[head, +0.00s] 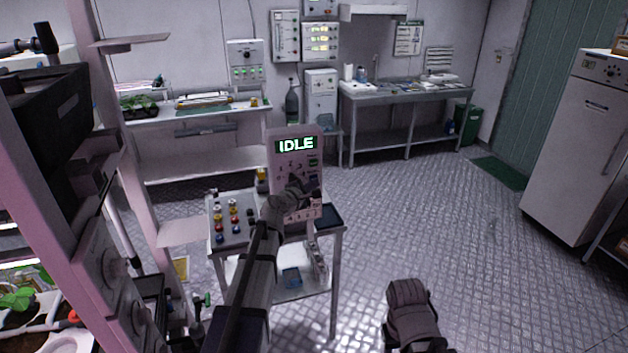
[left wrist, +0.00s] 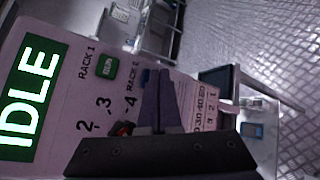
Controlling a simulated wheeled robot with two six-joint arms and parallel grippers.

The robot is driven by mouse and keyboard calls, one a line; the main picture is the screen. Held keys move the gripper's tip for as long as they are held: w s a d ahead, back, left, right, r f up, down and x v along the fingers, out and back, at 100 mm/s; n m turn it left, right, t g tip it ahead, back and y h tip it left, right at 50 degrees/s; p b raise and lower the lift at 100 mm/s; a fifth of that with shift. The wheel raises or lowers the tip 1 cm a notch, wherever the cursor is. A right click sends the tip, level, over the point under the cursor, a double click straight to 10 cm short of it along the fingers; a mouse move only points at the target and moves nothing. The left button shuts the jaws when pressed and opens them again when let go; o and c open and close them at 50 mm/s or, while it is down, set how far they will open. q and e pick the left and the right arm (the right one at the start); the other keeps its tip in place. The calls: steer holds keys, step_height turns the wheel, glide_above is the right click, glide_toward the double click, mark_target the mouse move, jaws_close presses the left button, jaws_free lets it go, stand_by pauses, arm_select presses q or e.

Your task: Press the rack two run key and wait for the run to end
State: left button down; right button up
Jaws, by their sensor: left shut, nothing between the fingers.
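In the left wrist view the panel is turned sideways, with the display (left wrist: 30,95) at left. A green key (left wrist: 108,67) sits beside the RACK 1 label. Near the RACK 2 label a dark blue key (left wrist: 147,76) shows partly, the rest hidden by my fingers. My left gripper (head: 298,184) is shut and empty in front of the panel; its fingertips (left wrist: 159,72) are close to the blue key. I cannot tell if they touch. My right gripper's fingers are out of view.
A pink rack post (head: 120,180) stands close on the left.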

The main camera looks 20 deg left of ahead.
arm_select(q)
steer(key=shift+w+a, duration=0.3)
steer(key=shift+w, duration=0.1)
stand_by(0.4)
steer(key=shift+s+d, duration=0.1)
stand_by(0.3)
steer(key=shift+s+d, duration=0.4)
steer(key=shift+s, duration=0.25)
steer(key=s+d, duration=0.1)
steer(key=s, duration=0.1)
steer(key=s+d, duration=0.1)
steer(key=s, duration=0.1)
steer(key=shift+d, duration=0.4)
stand_by(0.4)
